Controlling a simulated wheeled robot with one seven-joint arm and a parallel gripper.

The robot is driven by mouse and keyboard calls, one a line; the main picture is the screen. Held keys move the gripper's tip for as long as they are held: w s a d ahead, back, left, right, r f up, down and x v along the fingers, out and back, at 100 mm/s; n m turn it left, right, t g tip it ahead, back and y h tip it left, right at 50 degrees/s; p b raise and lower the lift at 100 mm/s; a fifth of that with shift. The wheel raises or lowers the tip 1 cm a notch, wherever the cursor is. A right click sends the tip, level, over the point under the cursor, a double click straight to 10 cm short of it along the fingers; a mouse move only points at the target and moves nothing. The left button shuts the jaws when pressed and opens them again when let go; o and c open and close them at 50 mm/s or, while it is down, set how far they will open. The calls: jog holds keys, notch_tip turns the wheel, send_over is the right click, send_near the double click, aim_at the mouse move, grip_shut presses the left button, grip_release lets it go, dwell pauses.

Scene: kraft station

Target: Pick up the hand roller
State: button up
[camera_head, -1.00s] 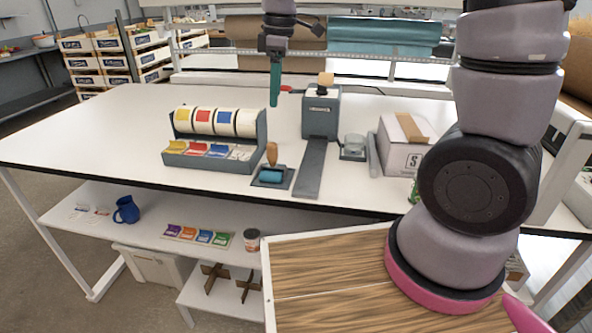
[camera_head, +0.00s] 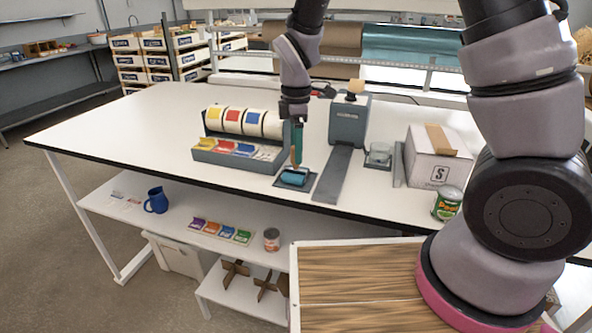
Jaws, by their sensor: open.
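The hand roller (camera_head: 294,177) has a blue drum and a wooden handle and rests on a small dark tray (camera_head: 311,184) near the front edge of the white table. My gripper (camera_head: 297,157) points down with green fingers right at the roller's handle, which it partly covers. The jaws are open. I cannot tell whether the handle stands between the fingers or just in front of them.
A label dispenser (camera_head: 205,152) with colored rolls stands close on the left. A grey tape dispenser (camera_head: 347,122) with a long flat arm is close on the right. A white box (camera_head: 432,170) and a green can (camera_head: 447,203) stand farther right. The table's left part is clear.

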notch_tip(320, 180, down, 2)
grip_shut()
dwell(0.3)
